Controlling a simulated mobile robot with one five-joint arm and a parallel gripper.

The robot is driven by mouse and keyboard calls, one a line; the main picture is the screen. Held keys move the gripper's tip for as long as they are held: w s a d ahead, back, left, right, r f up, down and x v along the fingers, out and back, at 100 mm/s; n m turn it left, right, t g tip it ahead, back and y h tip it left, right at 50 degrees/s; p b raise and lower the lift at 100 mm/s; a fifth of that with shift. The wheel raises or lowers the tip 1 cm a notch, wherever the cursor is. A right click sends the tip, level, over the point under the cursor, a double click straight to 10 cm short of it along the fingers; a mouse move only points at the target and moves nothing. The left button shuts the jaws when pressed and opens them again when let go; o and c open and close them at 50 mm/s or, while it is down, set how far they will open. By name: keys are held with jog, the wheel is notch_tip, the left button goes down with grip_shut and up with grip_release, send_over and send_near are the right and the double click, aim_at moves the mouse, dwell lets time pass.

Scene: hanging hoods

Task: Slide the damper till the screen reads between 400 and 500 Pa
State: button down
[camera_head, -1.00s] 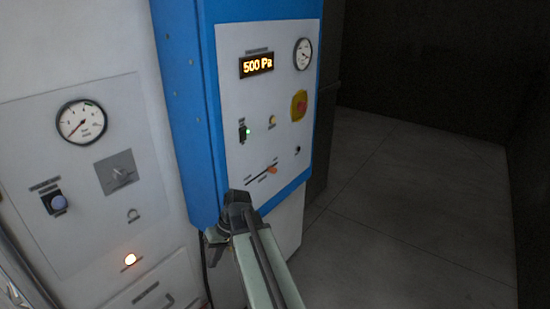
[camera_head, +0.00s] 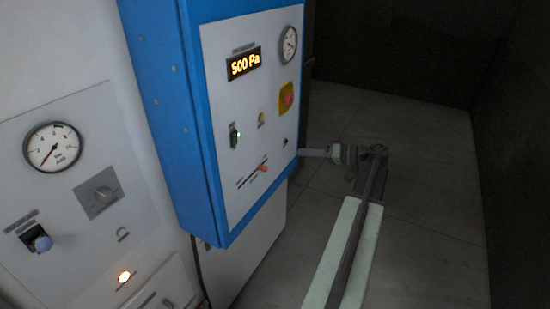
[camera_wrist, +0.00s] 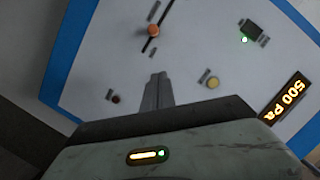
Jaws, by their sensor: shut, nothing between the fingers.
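The blue-framed control box has a pale front panel (camera_head: 225,110). Its screen (camera_head: 243,63) reads 500 Pa; it also shows at the right of the wrist view (camera_wrist: 286,97). The damper slider has an orange knob (camera_head: 262,168) near the upper right end of a dark slanted slot. In the wrist view the knob (camera_wrist: 153,31) is at the top centre. My gripper (camera_head: 302,152) is at the right edge of the box, right of the knob. Its fingers (camera_wrist: 158,76) are shut and empty, pointing towards the panel, with their tips below the knob in the wrist view.
The panel also carries a round gauge (camera_head: 288,45), a red stop button on yellow (camera_head: 287,99), a green-lit switch (camera_head: 235,136) and a yellow button (camera_head: 261,119). Open floor (camera_head: 430,230) lies right.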

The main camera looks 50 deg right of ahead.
aim_at(261, 165)
jog(key=b+x, duration=0.1)
jog(key=x, duration=0.9)
jog(key=shift+w+a+f+b, duration=0.15)
jog(key=shift+w+a+b, duration=0.1)
jog(key=shift+b, duration=0.15)
jog(key=shift+s+a+f+b, duration=0.2)
jog(key=shift+a+f+b, duration=0.25)
jog(key=shift+f+b, duration=0.15)
jog(key=shift+s+a+f+b, duration=0.2)
jog(key=shift+a+f+b, duration=0.3)
jog(key=shift+f, duration=0.05)
jog(key=shift+a+f, duration=0.2)
jog(key=shift+a, duration=0.15)
jog(key=shift+s, duration=0.1)
jog(key=shift+s+a+f+b, duration=0.15)
jog(key=shift+a+b, duration=0.1)
jog(key=shift+a, duration=0.15)
jog(key=shift+s+a+f+b, duration=0.1)
jog(key=shift+a+b, duration=0.1)
jog(key=shift+a, duration=0.2)
jog(key=shift+w+d, duration=0.1)
